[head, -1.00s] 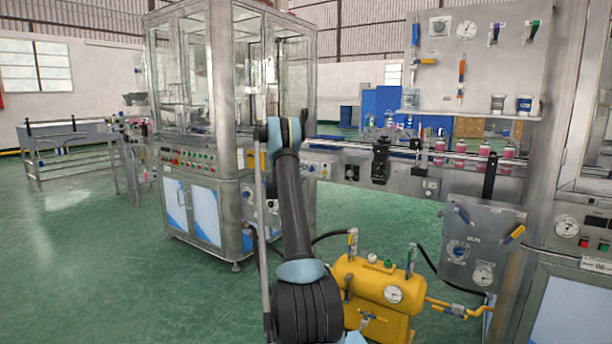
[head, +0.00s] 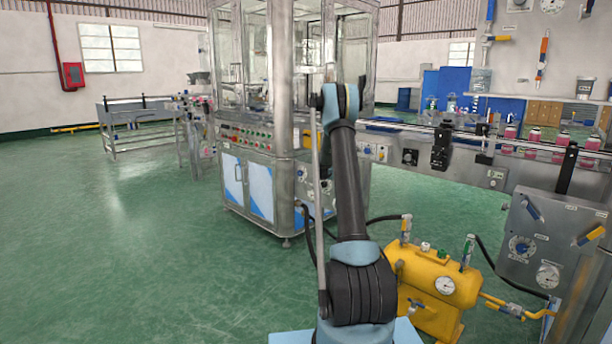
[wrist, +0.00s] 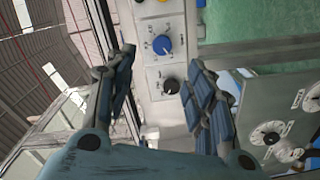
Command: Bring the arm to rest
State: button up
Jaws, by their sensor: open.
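My gripper (wrist: 160,85) shows in the wrist view with its two dark padded fingers spread apart. It is open, with nothing between the fingers. Behind the gap is a pale control panel (wrist: 152,22) with a blue knob and a black knob; the distance to it is hard to tell. In the head view my arm stands up in front of the glazed machine cabinet (head: 266,100), its upper end bent over. The gripper itself is hidden there behind the arm.
A yellow tank (head: 415,265) with a gauge stands right of my arm. A gauge panel (head: 545,235) is at the right. The green floor (head: 130,240) at left is open.

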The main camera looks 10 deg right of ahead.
jog(key=s+a+r+m+g+y, duration=0.1)
jog(key=s+a+r+g+y, duration=0.15)
jog(key=s, duration=0.85)
jog(key=s+a+r+m+g+y, duration=0.1)
jog(key=s+a+r, duration=0.2)
jog(key=s, duration=0.9)
jog(key=s+a+r+m+g+y, duration=0.1)
jog(key=s+a+r+y, duration=0.1)
jog(key=s, duration=0.9)
jog(key=s+a+f+g+y, duration=0.1)
jog(key=s+a+f, duration=0.5)
jog(key=s, duration=0.7)
jog(key=s+a+f+g+y, duration=0.1)
jog(key=s+a+f+y, duration=0.3)
jog(key=s, duration=0.9)
jog(key=s+a+f+g+y, duration=0.2)
jog(key=s+a+f, duration=0.6)
jog(key=s, duration=0.6)
jog(key=shift+a+y, duration=0.35)
jog(key=shift+y, duration=0.4)
